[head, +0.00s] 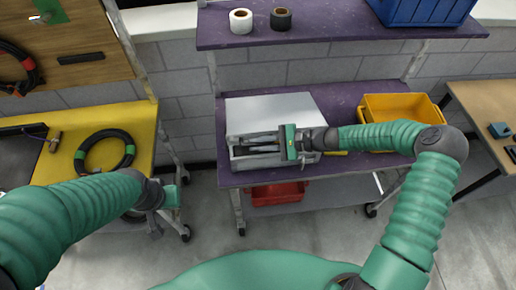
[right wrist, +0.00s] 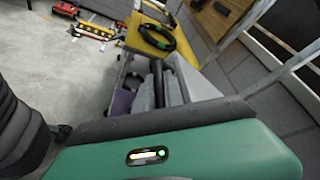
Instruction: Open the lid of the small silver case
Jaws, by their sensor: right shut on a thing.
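The small silver case (head: 270,107) lies on the purple shelf of the bench, its flat pale lid facing up. My right gripper (head: 258,143) lies across the front of the case, fingers pointing left. It is shut on the front part of the case, and the fingers hide the exact spot gripped. I cannot tell whether the lid is raised. In the right wrist view, the dark fingers (right wrist: 158,85) reach along the grey case (right wrist: 196,85). My left gripper (head: 170,197) hangs low beside the yellow table; its jaws are not clear.
A yellow bin (head: 400,108) stands right of the case on the purple bench (head: 345,95). A red bin (head: 275,193) sits below. Two tape rolls and a blue crate (head: 420,10) are on the upper shelf. A yellow table (head: 75,165) with a coiled cable stands left.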

